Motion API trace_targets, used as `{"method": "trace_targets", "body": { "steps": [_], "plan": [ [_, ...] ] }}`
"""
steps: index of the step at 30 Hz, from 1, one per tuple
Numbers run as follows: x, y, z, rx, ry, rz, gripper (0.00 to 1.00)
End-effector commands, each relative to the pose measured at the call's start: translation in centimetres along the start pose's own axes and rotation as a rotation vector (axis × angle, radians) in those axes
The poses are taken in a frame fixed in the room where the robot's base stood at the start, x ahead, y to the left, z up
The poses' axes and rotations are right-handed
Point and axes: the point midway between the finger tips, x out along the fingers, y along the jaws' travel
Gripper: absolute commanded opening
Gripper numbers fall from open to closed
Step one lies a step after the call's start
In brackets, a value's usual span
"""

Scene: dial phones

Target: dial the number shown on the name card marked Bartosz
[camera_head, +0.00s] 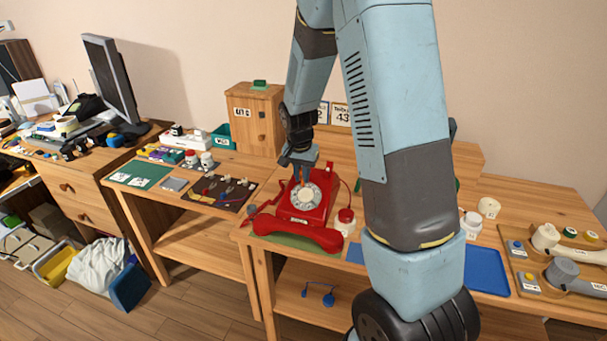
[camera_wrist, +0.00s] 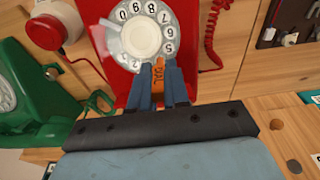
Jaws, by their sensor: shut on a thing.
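A red rotary phone (camera_head: 318,188) stands on the right-hand wooden table, its handset (camera_head: 297,234) lying across its front. Its white dial (camera_head: 307,195) also shows in the wrist view (camera_wrist: 141,38), with black digits around a pale centre. My gripper (camera_head: 301,163) is above the dial, shut on a small orange stick with dark lettering (camera_wrist: 158,82). The stick's tip is at the dial's edge; I cannot tell whether it sits in a finger hole. White name cards (camera_head: 341,114) stand behind, partly hidden by my arm; none readably shows Bartosz.
A green phone (camera_wrist: 42,112) stands beside the red one, mostly hidden by my arm in the head view. A red-lidded white jar (camera_head: 345,221) stands close to the red phone's right. A blue tray (camera_head: 487,270) lies further right. A wooden cabinet (camera_head: 252,122) stands behind left.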

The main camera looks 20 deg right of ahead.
Motion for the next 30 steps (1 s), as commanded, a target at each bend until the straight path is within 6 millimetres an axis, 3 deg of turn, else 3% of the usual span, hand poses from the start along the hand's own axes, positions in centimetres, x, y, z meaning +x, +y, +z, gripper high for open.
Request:
{"method": "trace_targets", "body": {
  "steps": [18,30],
  "plan": [
    [0.4,0.1,-0.1,0.001,0.000,0.000,0.00],
    [0.3,1.2,-0.6,0.002,0.000,0.000,0.00]
  ]
}}
